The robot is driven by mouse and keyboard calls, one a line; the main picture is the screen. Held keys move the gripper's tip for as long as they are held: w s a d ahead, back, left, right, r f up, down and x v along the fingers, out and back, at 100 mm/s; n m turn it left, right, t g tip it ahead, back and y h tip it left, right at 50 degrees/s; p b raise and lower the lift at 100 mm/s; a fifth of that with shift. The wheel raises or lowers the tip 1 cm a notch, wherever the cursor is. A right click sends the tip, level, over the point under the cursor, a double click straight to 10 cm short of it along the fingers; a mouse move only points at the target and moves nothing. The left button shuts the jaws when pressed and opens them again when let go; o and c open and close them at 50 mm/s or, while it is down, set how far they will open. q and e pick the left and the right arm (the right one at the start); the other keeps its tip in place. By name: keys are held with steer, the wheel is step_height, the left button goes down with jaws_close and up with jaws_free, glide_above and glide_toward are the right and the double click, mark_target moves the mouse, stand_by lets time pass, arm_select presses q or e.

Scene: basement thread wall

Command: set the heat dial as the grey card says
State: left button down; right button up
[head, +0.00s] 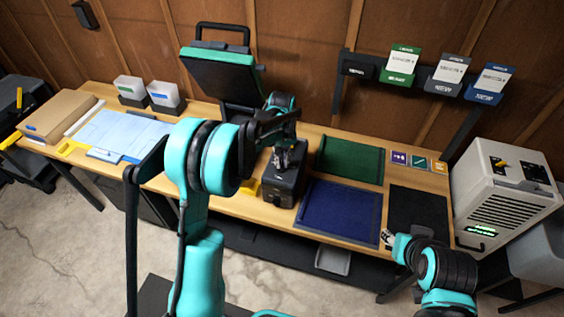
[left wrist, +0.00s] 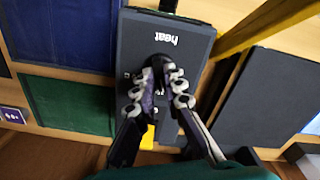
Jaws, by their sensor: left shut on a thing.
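The heat press control box (head: 284,184) is a dark box on the bench, beside the blue mat. In the left wrist view its top face (left wrist: 190,45) carries the word "heat", seen upside down. My left gripper (head: 284,158) is over the box, pointing down; in the left wrist view its fingertips (left wrist: 160,75) are shut on the black heat dial (left wrist: 162,62). The fingers hide most of the dial and its marks, so its setting cannot be read. The grey card (head: 451,70) stands in the wall rack between the green and blue cards; its text is too small to read. My right gripper (head: 387,238) is low at the bench's front edge.
The green mat (head: 349,161) and blue mat (head: 340,209) lie right of the box. The heat press (head: 219,78) stands open behind it. Several small cards (head: 419,161) lie at the back right. A grey heater-like unit (head: 505,190) stands at the right end.

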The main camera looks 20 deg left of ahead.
mark_target(282, 164)
arm_select(q)
steer(key=shift+m+b, duration=0.35)
steer(key=shift+m, duration=1.85)
steer(key=c, duration=1.6)
jaws_free()
step_height(282, 164, up, 12)
steer(key=shift+r, duration=0.1)
